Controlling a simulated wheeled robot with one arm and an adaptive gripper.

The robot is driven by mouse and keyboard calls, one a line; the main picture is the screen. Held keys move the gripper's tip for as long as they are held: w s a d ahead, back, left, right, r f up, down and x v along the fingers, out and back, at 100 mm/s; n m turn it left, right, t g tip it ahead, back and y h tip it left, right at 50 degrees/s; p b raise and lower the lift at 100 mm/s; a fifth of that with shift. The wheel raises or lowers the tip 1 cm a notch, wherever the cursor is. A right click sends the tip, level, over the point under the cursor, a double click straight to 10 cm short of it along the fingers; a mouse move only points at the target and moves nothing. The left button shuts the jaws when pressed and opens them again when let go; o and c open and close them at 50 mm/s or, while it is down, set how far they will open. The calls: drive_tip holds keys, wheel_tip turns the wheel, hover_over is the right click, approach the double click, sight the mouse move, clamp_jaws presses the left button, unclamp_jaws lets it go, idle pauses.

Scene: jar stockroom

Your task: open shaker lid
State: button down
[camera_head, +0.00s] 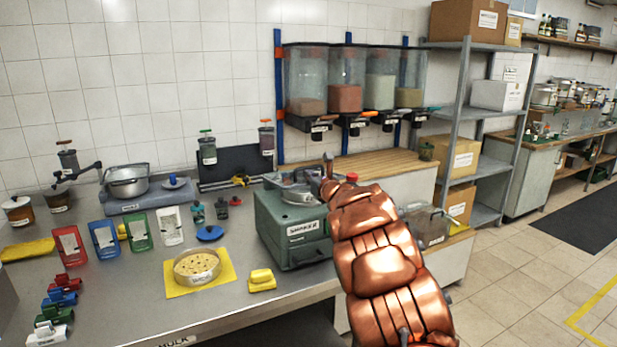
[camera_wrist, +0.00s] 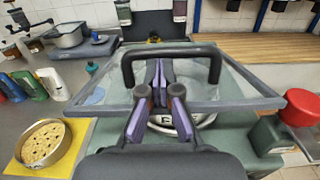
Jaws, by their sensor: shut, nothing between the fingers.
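The shaker is a green box labelled SHAKER (camera_head: 300,232) on the right part of the metal bench. In the wrist view its lid is a clear panel with a grey frame (camera_wrist: 95,109), with an arched black handle (camera_wrist: 170,52) on it. My gripper (camera_wrist: 159,72) is shut and empty, with its purple fingertips in front of the handle's opening. I cannot tell whether they touch the handle. A round metal rim shows under the clear panel. In the head view my copper arm hides the shaker's right side and much of its top.
A red round object (camera_wrist: 302,107) is right of the lid. Hanging dispensers (camera_head: 345,85) are behind. A wooden counter (camera_head: 385,163) is behind right.

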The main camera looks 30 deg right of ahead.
drive_tip(key=shift+w+r+p, duration=0.1)
drive_tip(key=shift+r+p, duration=0.25)
drive_tip(key=shift+r, duration=0.15)
